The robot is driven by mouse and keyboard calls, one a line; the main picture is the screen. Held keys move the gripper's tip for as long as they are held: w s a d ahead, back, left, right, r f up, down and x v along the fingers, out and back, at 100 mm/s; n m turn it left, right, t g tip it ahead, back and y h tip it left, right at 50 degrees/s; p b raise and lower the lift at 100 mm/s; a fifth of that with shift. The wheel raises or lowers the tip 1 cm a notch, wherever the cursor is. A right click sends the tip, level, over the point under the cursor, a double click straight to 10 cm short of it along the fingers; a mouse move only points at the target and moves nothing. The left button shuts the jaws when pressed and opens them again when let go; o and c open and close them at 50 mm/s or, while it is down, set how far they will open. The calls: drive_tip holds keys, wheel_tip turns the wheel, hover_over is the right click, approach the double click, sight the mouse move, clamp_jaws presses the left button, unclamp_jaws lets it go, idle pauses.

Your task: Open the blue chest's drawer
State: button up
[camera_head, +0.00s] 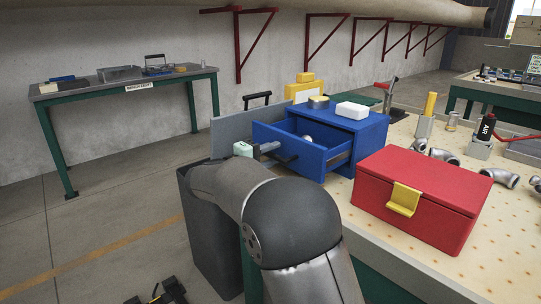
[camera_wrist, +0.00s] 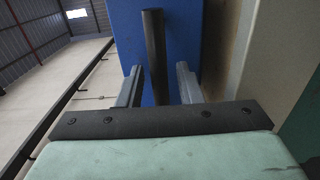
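The blue chest (camera_head: 358,130) stands on the workbench, left of the red box. Its drawer (camera_head: 299,159) sticks out toward my arm, and its open inside shows, with a small pale round item (camera_head: 307,139) in it. The drawer's dark bar handle (camera_head: 286,159) also shows in the wrist view (camera_wrist: 153,55). My gripper (camera_head: 270,148) is at the drawer front. In the wrist view my gripper's fingers (camera_wrist: 159,88) stand apart on either side of the handle, with a visible gap on the right. My gripper holds nothing.
A red box (camera_head: 420,195) with a yellow latch stands right of the chest. A white block (camera_head: 352,110) and a round tin (camera_head: 318,102) sit on the chest top. A grey bin (camera_head: 205,235) stands below my arm. Metal pipe elbows (camera_head: 500,177) lie on the bench at right.

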drive_tip(key=shift+s+a, duration=0.1)
drive_tip(key=p+v, duration=0.2)
drive_tip(key=v, duration=1.5)
drive_tip(key=shift+p, duration=0.3)
drive_tip(key=shift+s+r, duration=0.1)
drive_tip(key=s+d+r+m+g+y+p, duration=0.1)
drive_tip(key=s+d+r+g+y+p, duration=0.2)
drive_tip(key=d+p, duration=0.5)
drive_tip(key=s+d+r+m+g+y+p, duration=0.1)
drive_tip(key=s+d+r+g+p, duration=0.35)
drive_tip(key=d, duration=0.75)
drive_tip(key=s+d+r+m+g+y+p, duration=0.1)
drive_tip(key=s+y+p, duration=0.4)
drive_tip(key=s, duration=0.5)
drive_tip(key=s+d+m+g+y+p, duration=0.2)
drive_tip(key=s+d+m+y+p, duration=0.1)
drive_tip(key=s+p, duration=0.5)
drive_tip(key=s+m+y, duration=0.1)
drive_tip(key=s+y, duration=0.1)
drive_tip(key=s, duration=0.1)
drive_tip(key=shift+s+r, duration=0.25)
drive_tip(key=shift+r, duration=0.15)
